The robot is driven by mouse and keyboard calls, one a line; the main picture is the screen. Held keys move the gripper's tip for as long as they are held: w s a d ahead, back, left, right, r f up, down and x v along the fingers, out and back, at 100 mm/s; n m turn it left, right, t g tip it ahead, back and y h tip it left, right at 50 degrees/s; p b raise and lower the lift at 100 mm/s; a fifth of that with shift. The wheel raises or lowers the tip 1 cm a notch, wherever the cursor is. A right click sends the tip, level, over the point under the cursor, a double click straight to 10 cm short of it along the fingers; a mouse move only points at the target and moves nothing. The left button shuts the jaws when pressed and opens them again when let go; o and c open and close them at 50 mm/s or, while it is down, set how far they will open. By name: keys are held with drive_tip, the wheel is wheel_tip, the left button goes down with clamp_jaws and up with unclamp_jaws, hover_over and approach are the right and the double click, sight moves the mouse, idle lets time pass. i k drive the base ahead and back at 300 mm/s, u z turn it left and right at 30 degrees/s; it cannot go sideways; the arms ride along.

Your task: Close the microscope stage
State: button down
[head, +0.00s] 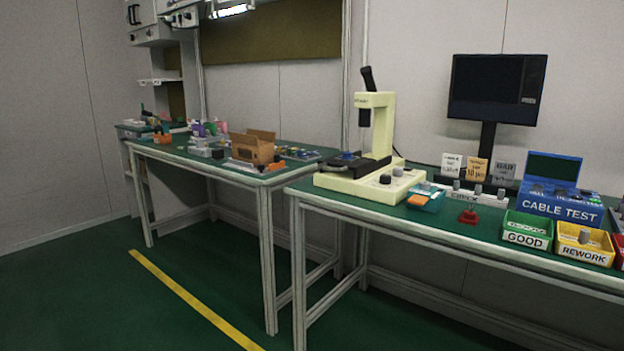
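The cream-coloured microscope (378,143) stands at the left end of the near green bench. Its black eyepiece part points up at the top of the column. The dark stage (352,167) sits low on the left side of the base, with a small blue item on it. From this distance I cannot tell how far the stage is drawn out. Dark knobs show on the front of the base. My gripper is not in view.
The near green bench (450,233) also holds a teal box (426,198), a blue CABLE TEST case (560,198), GOOD (526,231) and REWORK (584,244) bins, and a monitor (497,88). A second bench with a cardboard box (252,147) stands left. Green floor in front is clear.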

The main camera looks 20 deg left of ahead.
sight(341, 165)
drive_tip(key=u, duration=0.4)
drive_tip(key=i, duration=1.1)
drive_tip(key=z, duration=0.2)
